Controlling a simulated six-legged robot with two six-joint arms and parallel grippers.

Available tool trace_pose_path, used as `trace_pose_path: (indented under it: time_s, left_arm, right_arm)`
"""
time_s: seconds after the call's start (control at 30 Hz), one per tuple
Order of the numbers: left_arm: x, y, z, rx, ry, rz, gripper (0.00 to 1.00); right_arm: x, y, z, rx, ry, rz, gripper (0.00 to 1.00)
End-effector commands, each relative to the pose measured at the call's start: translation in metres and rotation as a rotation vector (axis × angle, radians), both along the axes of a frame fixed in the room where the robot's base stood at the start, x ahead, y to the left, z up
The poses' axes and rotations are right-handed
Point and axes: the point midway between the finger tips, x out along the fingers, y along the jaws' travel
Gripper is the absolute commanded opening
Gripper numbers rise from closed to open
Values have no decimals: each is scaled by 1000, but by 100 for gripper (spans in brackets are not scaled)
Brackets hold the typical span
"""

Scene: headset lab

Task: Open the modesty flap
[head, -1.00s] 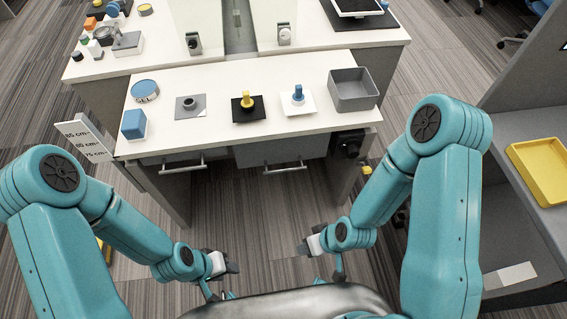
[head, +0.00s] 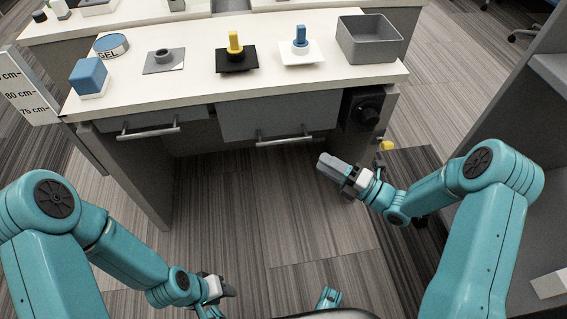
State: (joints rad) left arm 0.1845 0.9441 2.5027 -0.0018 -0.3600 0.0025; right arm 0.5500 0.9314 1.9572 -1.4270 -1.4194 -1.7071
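A grey front panel (head: 280,116) hangs under the middle of the white-topped desk, with a bar handle (head: 284,139) along its lower edge. It looks like the modesty flap and hangs closed, close to upright. My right gripper (head: 328,165) is in front of and below the desk, right of the handle and apart from it. Its grey fingers point left toward the panel; I cannot tell their gap. My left gripper (head: 230,291) is low at the bottom, away from the desk, and its finger gap is unclear.
A grey drawer front (head: 155,122) with its own handle is at left under the desk. A black knob unit (head: 366,112) is at right, near my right gripper. The desk top holds a grey bin (head: 370,40) and several small items. A shelf unit stands far right.

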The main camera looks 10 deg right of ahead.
Motion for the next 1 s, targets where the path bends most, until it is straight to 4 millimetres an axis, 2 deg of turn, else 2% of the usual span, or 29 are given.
trace_pose_path:
  time_s: [0.03,0.1,0.2,0.33,0.8,1.0]
  left_arm:
    - [0,0,-22,0,-1,0,43]
    - [1,0,-29,0,-2,1,43]
    - [1,0,-32,0,-2,2,43]
    - [1,1,-32,0,-2,2,43]
    - [4,4,-49,3,-9,16,43]
    - [6,5,-54,4,-10,21,43]
  right_arm:
    - [-1,-7,-25,0,5,-15,39]
    - [-2,-14,-34,0,12,-31,39]
    - [-1,-17,-38,0,16,-40,39]
    - [6,-10,-36,0,18,-40,39]
    - [79,67,-22,0,17,-38,39]
    - [102,89,-17,1,18,-40,39]
